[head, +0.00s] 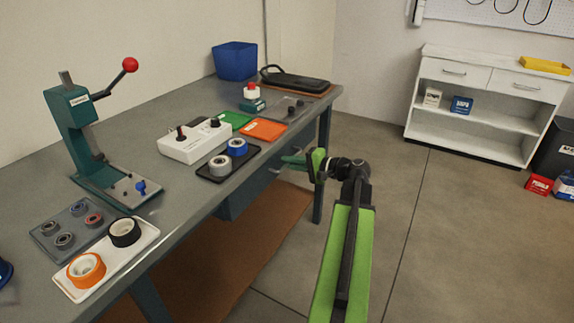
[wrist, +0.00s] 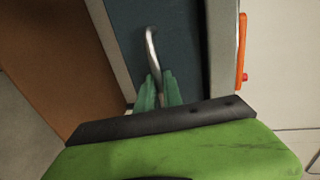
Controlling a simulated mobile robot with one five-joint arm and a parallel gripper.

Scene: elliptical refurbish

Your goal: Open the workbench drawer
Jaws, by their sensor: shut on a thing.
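The workbench (head: 190,207) runs along the wall at the left in the head view. Its dark blue-grey drawer (head: 245,196) is under the bench top. In the wrist view the drawer front (wrist: 185,45) fills the upper middle, with a silver bar handle (wrist: 151,45) on it. My gripper (head: 291,160), with green fingers, is at the bench's front edge. In the wrist view its fingers (wrist: 158,92) are shut on the near end of the handle. The part of the handle between the fingers is hidden. I cannot tell whether the drawer front stands out from the bench.
On the bench are a green press (head: 75,130), a white control box (head: 193,142), a black tray (head: 228,162) with two rolls, and a blue bin (head: 235,61). A white cabinet (head: 484,104) stands at the back right. The floor (head: 440,240) between is clear.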

